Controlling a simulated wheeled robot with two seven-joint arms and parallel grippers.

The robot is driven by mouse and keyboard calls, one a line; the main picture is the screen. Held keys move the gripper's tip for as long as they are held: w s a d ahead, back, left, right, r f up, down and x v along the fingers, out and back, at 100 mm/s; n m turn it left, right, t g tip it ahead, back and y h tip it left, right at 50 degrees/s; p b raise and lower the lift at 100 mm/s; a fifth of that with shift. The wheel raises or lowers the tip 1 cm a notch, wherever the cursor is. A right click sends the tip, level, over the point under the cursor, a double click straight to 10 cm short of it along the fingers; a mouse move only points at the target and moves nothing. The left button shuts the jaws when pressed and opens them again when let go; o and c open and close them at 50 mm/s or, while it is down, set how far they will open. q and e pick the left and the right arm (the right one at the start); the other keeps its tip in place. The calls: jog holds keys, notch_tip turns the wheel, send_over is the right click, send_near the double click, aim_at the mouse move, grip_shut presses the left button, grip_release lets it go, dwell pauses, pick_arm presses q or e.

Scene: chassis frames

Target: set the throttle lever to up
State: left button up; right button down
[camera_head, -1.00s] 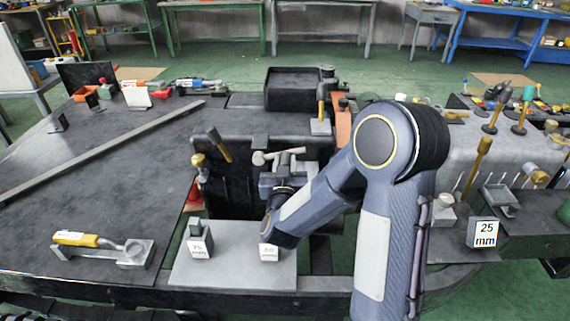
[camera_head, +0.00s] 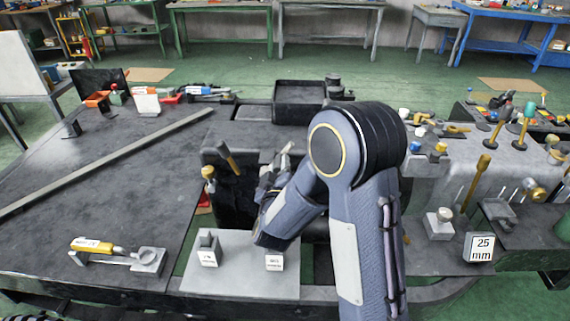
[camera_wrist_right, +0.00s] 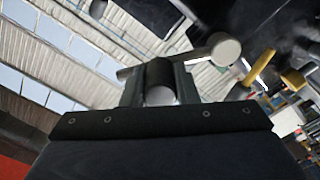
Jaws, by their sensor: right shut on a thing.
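A pale grey lever with a rounded end (camera_head: 287,149) stands at the dark housing in the middle of the head view, tilted up to the right. My right gripper (camera_head: 272,178) is at it, partly hidden behind my own arm. In the right wrist view, the fingers of my right gripper (camera_wrist_right: 158,90) are closed around a grey round bar. A pale round knob (camera_wrist_right: 225,48) shows just beyond the fingers. I take this to be the throttle lever, but no label on it can be read. My left gripper is not in view.
A light plate (camera_head: 230,275) with small labelled blocks lies in front. More levers (camera_head: 480,170) stand at the right.

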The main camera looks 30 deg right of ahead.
jog(key=shift+w+a+r+n+p, duration=0.25)
jog(key=shift+a+n+p, duration=0.3)
jog(key=shift+n, duration=0.25)
jog(key=shift+w+a+r+n+p, duration=0.3)
jog(key=shift+n+p, duration=0.3)
jog(key=shift+n, duration=0.2)
jog(key=c, duration=1.1)
grip_release()
jog(key=shift+s+f, duration=0.1)
jog(key=b+v, duration=0.1)
jog(key=v, duration=0.6)
jog(key=shift+s+a, duration=0.2)
jog(key=shift+s, duration=0.15)
